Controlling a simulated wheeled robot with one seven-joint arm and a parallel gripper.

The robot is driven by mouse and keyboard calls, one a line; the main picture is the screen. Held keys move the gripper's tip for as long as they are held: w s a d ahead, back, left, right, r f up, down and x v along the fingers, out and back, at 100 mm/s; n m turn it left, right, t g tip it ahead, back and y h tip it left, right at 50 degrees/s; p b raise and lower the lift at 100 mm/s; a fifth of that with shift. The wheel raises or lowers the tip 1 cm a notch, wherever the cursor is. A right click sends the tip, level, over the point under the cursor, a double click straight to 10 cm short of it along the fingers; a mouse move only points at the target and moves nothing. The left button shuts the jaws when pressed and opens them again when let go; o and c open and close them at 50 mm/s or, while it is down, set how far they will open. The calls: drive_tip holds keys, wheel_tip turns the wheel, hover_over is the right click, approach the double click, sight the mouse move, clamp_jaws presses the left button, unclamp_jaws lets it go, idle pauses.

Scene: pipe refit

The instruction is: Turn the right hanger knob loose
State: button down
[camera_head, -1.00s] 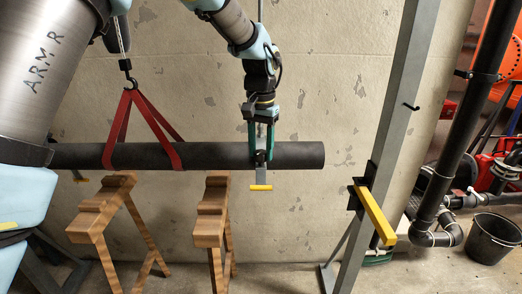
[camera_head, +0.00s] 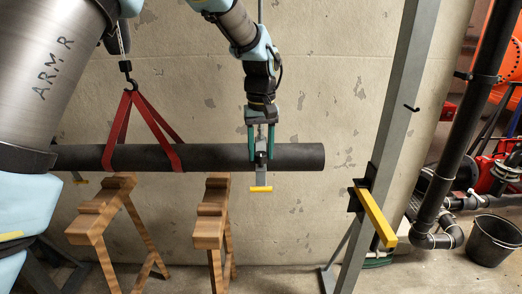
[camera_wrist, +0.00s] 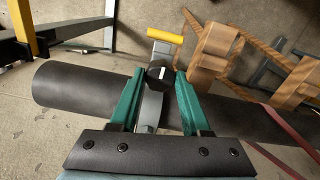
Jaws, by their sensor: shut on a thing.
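The right hanger (camera_head: 261,175) is a grey metal strap around the dark pipe (camera_head: 215,156), with a yellow bar at its lower end. Its black knob (camera_wrist: 157,73) has a white mark and shows between my green fingers in the wrist view. My gripper (camera_head: 261,155) reaches down from above and is shut on the knob, one finger on each side. In the head view the knob is small and partly hidden by the fingers. The pipe hangs level, and its right end sticks out past the hanger.
A red sling (camera_head: 145,130) on a hook holds the pipe's left part. Two wooden trestles (camera_head: 212,215) stand below the pipe. A grey post (camera_head: 385,140) with a yellow lever (camera_head: 376,216) stands to the right. A black bucket (camera_head: 492,238) is on the floor at far right.

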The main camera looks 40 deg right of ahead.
sight(261, 153)
idle(0.4)
drive_tip(key=shift+c, duration=1.8)
unclamp_jaws()
wheel_tip(261, 153, up, 11)
drive_tip(key=b, duration=0.2)
drive_tip(key=shift+b, duration=0.35)
drive_tip(key=shift+f, duration=0.1)
drive_tip(key=w+a+f+n, duration=0.15)
drive_tip(key=w+a, duration=0.25)
drive_tip(key=a, duration=0.4)
drive_tip(key=w+a+f, duration=0.3)
drive_tip(key=w+a, duration=0.1)
drive_tip(key=a, duration=0.4)
drive_tip(key=w+a+f+n, duration=0.1)
drive_tip(key=w+a+f, duration=0.25)
drive_tip(key=a, duration=0.55)
drive_tip(key=s+a+f, duration=0.2)
drive_tip(key=a, duration=0.5)
drive_tip(key=s+a+f+n+t, duration=0.1)
drive_tip(key=s+a+f, duration=0.1)
drive_tip(key=a, duration=0.6)
drive_tip(key=s+a+f+n, duration=0.1)
drive_tip(key=s+a+f, duration=0.1)
drive_tip(key=a, duration=0.6)
drive_tip(key=shift+s+f+t, duration=0.25)
drive_tip(key=shift+s+t, duration=0.05)
drive_tip(key=shift+s, duration=0.25)
